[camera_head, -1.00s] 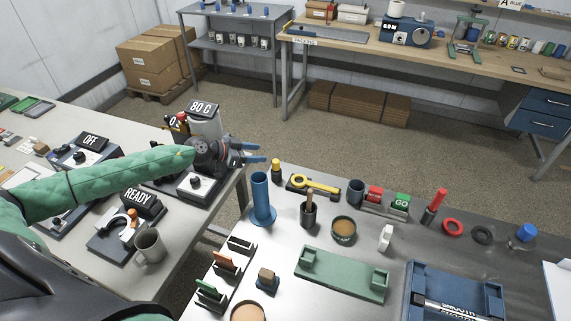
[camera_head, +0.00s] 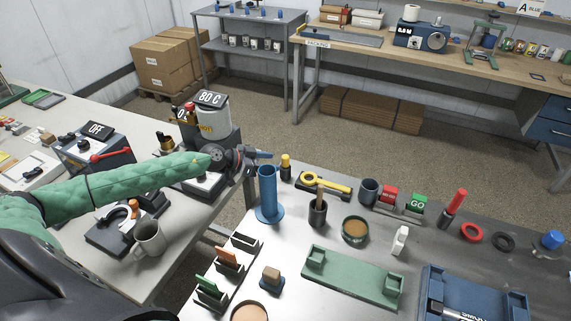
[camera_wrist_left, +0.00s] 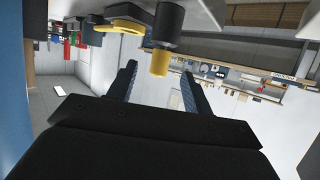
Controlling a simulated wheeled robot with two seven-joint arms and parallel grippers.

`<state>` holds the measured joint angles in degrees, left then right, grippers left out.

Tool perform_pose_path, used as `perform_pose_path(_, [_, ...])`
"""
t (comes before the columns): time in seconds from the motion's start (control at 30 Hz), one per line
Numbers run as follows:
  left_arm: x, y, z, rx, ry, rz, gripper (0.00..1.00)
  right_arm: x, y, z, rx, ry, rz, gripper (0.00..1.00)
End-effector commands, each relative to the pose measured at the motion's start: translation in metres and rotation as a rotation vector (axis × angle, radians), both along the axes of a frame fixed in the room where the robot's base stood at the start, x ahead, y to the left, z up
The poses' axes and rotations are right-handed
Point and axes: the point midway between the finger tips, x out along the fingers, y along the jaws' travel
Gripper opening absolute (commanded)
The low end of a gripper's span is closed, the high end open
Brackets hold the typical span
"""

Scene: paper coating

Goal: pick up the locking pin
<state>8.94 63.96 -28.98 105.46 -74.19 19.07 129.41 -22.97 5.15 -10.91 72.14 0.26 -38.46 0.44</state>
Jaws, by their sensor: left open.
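A short pin with a yellow top and a black base, which I take for the locking pin (camera_head: 285,172), stands upright at the back left edge of the right-hand table. My left gripper (camera_head: 268,155) is just left of its yellow top. In the left wrist view the picture is upside down, and the yellow top (camera_wrist_left: 160,62) shows between the two open fingertips (camera_wrist_left: 158,72). Nothing is held. Whether the fingers touch the pin cannot be told. My right gripper is not in view.
A blue tube on a round foot (camera_head: 268,195) stands close in front of the pin. A yellow ring-ended tool (camera_head: 325,182) lies to its right. A wooden-handled tool in a dark cup (camera_head: 318,208) is nearby. A gap separates this table from the left one.

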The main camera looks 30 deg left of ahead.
Motion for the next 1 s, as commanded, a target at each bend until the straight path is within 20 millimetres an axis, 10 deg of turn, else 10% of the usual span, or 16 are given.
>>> perform_pose_path(1.0, [0.048,-0.041,-0.025,0.000,0.001,0.000,0.50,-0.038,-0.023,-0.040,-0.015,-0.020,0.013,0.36])
